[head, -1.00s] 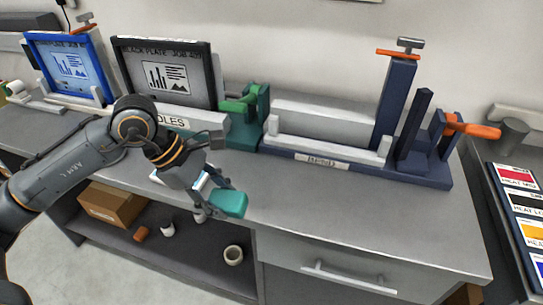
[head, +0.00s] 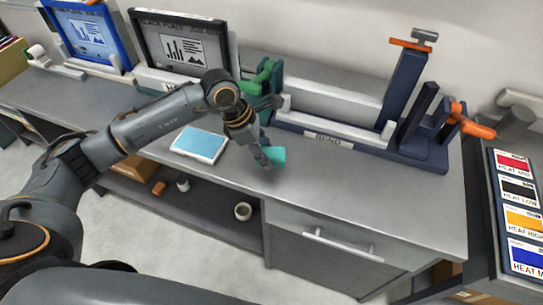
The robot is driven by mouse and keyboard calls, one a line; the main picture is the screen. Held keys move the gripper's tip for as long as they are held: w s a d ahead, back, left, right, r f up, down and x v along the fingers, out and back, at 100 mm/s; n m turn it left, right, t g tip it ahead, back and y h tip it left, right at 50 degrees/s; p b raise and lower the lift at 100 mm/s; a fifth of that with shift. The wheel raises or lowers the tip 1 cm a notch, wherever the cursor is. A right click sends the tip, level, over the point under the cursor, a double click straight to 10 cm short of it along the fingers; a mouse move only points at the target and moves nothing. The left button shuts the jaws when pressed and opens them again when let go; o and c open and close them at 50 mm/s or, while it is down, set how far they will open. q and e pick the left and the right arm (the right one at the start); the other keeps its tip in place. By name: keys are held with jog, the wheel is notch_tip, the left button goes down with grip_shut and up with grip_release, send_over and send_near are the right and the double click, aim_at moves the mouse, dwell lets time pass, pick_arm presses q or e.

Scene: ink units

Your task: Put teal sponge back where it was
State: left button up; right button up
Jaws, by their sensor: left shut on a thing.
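The teal sponge (head: 276,156) is held just above the grey bench top, near its front edge. My left gripper (head: 265,156) is shut on the sponge and partly covers it. A white tray with a light blue surface (head: 199,144) lies on the bench to the left of the sponge, apart from it. My right gripper is not in view.
A navy fixture (head: 400,100) with orange handles stands at the back right, beside a green clamp (head: 266,76). Two framed screens, one blue (head: 85,35) and one black (head: 180,45), stand at the back left. The bench front right of the sponge (head: 350,190) is clear.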

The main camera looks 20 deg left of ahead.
aim_at(271, 171)
pick_arm(q)
jog(key=shift+w+d+f, duration=0.3)
jog(key=shift+d+f, duration=0.1)
jog(key=shift+f, duration=0.1)
jog(key=p+x, duration=0.2)
jog(key=x, duration=0.1)
jog(key=shift+a+f, duration=0.1)
jog(key=shift+a, duration=0.15)
jog(key=shift+f, duration=0.5)
jog(key=shift+a, duration=0.1)
jog(key=o, duration=0.6)
jog(key=shift+f, duration=0.1)
jog(key=o, duration=0.4)
